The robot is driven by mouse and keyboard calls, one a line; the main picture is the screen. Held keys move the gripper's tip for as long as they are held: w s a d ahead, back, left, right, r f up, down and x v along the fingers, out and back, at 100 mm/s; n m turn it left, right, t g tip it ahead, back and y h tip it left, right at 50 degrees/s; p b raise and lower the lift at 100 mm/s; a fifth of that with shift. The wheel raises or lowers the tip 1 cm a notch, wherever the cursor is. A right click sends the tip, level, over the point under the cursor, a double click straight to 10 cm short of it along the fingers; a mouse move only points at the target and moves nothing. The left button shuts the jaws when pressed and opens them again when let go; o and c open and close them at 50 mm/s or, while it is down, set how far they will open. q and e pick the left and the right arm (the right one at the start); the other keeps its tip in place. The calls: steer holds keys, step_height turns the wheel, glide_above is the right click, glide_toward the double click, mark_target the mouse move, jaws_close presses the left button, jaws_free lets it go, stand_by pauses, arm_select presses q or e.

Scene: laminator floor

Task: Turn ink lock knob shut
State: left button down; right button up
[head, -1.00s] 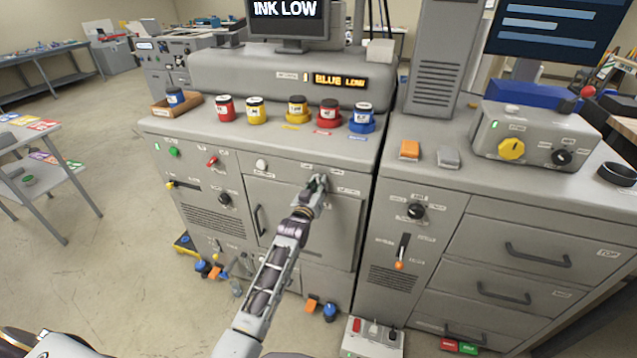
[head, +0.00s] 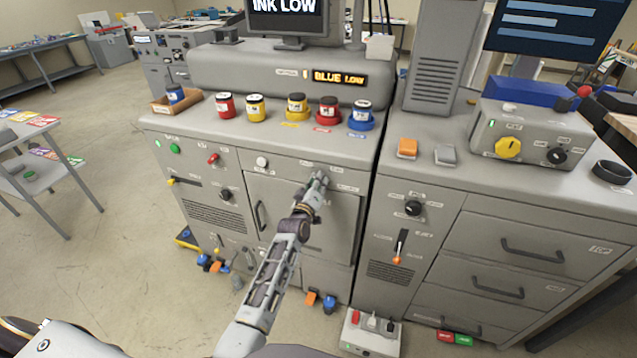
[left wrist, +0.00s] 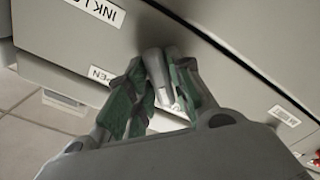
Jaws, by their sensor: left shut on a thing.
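The ink lock knob (left wrist: 155,66) is a small grey knob on the front of the grey press cabinet. In the left wrist view it stands between the green-padded fingers of my left gripper (left wrist: 160,84), which is shut on it. In the head view my left gripper (head: 319,181) reaches the upper right of the cabinet front and hides the knob. A label starting "INK L" (left wrist: 95,10) and a partly covered one ending "PEN" (left wrist: 100,75) show near the knob. My right gripper is not in view.
A display (head: 340,78) reads "BLUE LOW". A black handle (head: 259,217) is left of my forearm. A second cabinet with drawers (head: 533,248) stands at the right.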

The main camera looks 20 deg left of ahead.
arm_select(q)
steer(key=c, duration=1.3)
jaws_free()
steer(key=shift+o, duration=0.2)
steer(key=s, duration=1.2)
steer(key=shift+a, duration=0.2)
steer(key=shift+f+m, duration=0.1)
steer(key=shift+m, duration=0.3)
